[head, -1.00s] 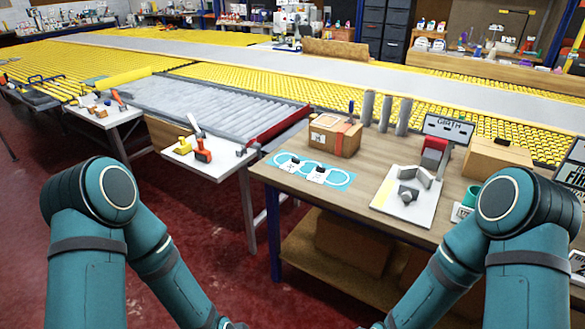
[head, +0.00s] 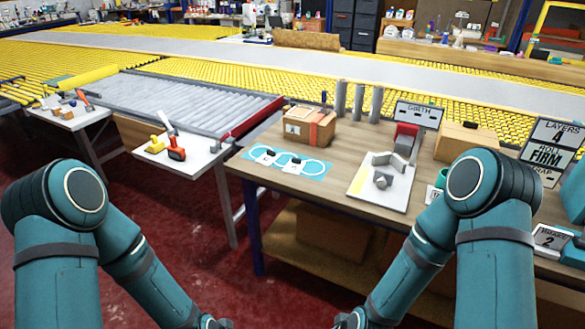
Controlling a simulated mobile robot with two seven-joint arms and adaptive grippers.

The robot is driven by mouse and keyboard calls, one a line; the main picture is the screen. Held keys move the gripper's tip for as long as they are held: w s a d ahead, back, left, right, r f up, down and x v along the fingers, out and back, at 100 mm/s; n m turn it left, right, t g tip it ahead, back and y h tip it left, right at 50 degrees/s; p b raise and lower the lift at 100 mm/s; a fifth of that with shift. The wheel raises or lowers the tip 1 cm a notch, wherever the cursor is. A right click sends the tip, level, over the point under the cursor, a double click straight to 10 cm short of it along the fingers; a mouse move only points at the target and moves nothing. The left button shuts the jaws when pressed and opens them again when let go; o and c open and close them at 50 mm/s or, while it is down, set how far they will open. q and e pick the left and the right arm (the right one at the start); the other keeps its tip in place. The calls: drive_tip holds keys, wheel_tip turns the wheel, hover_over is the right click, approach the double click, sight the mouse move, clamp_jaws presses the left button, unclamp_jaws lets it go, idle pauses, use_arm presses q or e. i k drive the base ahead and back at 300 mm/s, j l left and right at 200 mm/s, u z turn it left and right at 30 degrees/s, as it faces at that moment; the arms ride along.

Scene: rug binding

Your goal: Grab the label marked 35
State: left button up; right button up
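No label readable as 35 shows. A small white label (head: 433,194) on the right of the wooden table is mostly hidden by my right arm, and its marking cannot be read. Two small white tags (head: 264,158) with dark clips lie on a blue sheet (head: 315,168). Only small parts of my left gripper (head: 216,322) and my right gripper (head: 350,320) show at the bottom edge, low in front of the table. Their fingers cannot be made out.
The wooden table (head: 310,188) also bears a strapped cardboard box (head: 306,127), grey rolls (head: 358,101), a white fixture board (head: 370,190), a GIRTH sign (head: 419,114) and another box (head: 465,142). A side table (head: 196,161) holds tools.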

sight(295, 166)
drive_tip(key=i+j+z, duration=0.1)
drive_tip(key=z, duration=1.05)
drive_tip(key=i+j+z, duration=0.1)
drive_tip(key=j+z, duration=1.05)
drive_tip(key=j, duration=0.15)
drive_tip(key=k+j+z, duration=0.2)
drive_tip(key=j, duration=0.2)
drive_tip(key=k+j, duration=0.1)
drive_tip(key=j, duration=0.4)
drive_tip(key=j+z, duration=0.15)
drive_tip(key=j, duration=0.35)
drive_tip(key=k, duration=0.05)
